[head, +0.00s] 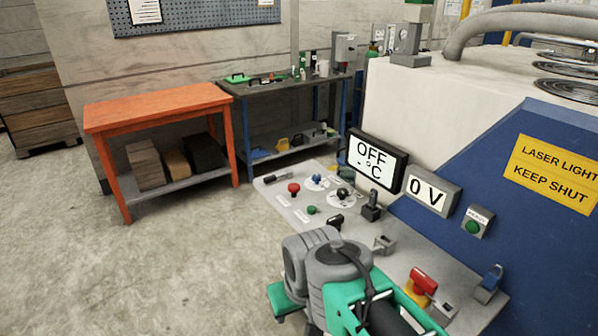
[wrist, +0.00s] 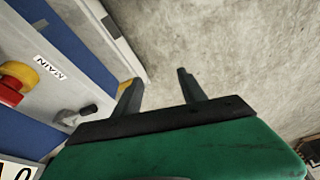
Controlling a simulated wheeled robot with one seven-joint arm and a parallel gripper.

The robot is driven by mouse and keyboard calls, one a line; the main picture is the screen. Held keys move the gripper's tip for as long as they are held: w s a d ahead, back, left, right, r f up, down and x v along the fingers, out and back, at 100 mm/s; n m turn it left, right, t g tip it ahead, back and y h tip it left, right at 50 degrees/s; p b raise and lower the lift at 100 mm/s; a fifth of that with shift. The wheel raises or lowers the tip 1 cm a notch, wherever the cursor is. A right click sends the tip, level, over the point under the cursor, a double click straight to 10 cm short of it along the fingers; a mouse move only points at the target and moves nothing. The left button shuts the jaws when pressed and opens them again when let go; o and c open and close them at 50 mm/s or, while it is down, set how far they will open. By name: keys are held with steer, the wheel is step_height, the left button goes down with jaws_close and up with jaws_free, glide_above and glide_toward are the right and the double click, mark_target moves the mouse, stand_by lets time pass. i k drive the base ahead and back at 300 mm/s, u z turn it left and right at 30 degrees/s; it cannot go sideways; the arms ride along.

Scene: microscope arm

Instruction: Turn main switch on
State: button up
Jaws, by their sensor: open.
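The red switch knob on a yellow base (head: 422,281) is at the lower right of the grey control panel in the head view. It also shows at the left edge of the wrist view (wrist: 12,88), partly cut off, with a label reading MAIN beside it. My gripper (wrist: 159,76) is open and empty, its two dark fingers apart over bare floor beyond the panel's edge. The knob is to the left of the fingers and apart from them. In the head view my arm is left of the knob, and the fingertips cannot be made out.
A small dark-tipped lever (wrist: 80,112) is near my left finger. The panel (head: 330,185) carries several buttons and knobs. One display (head: 375,162) reads OFF and another (head: 430,193) reads 0 V. Open floor lies left.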

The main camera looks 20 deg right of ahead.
mark_target(424, 285)
steer(key=z, duration=2.05)
steer(key=i, duration=0.1)
steer(key=u, duration=0.5)
steer(key=k, duration=1.15)
steer(key=u, duration=0.8)
steer(key=i, duration=1.1)
steer(key=z, duration=0.1)
